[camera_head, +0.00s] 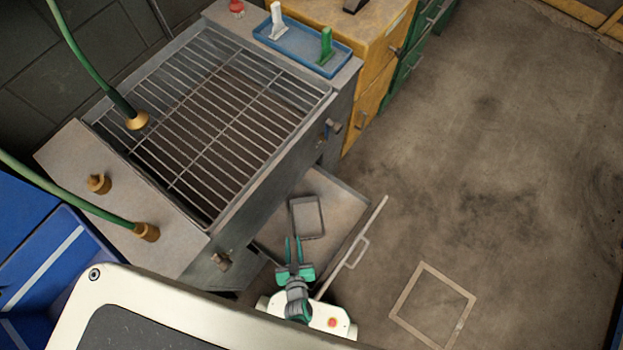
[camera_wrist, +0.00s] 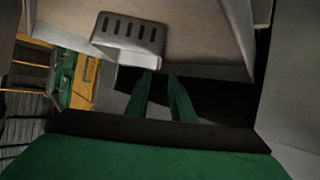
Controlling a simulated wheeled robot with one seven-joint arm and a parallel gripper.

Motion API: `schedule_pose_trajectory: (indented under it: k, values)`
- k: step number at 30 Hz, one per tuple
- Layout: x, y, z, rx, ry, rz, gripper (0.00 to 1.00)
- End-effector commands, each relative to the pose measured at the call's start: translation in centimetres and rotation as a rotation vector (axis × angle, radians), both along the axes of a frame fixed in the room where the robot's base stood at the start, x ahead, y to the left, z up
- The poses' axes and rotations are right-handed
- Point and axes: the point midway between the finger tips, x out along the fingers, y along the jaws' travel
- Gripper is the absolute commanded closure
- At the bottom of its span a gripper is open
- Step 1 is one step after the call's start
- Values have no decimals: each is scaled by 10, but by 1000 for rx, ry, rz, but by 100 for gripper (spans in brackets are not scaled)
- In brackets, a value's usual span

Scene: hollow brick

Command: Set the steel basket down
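The steel basket (camera_head: 306,217) is a small grey rectangular tray. In the head view it shows within the outline of a pulled-out drawer (camera_head: 268,236) at the front of the grill unit. In the wrist view the basket (camera_wrist: 128,40) has a slotted wall and lies just past the fingertips, a little to the left. My gripper (camera_head: 293,238) is at the basket's near left corner. Its green fingers (camera_wrist: 161,75) stand apart, with a narrow gap and nothing clearly between them. I cannot tell whether the left finger touches the basket, or whether the basket rests on the drawer floor.
A grill grate (camera_head: 215,120) tops the unit. A blue tray (camera_head: 300,45) with a white and a green item sits at its back. A long pale handle (camera_head: 357,245) runs along the drawer front. A pale square outline (camera_head: 432,306) marks the open floor at right.

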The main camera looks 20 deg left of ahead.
Motion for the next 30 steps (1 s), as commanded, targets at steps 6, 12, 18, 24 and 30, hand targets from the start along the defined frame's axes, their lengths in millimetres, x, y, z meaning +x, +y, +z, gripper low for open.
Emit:
schedule_pose_trajectory:
  k: [6,12,18,24,30]
  values:
    - [-8,-11,24,7,-16,-40,78]
    - [-29,-47,110,32,-66,-164,78]
    - [-49,-85,222,60,-121,-289,78]
    - [-61,-112,331,90,-166,-382,78]
    - [-64,-124,394,108,-190,-425,78]
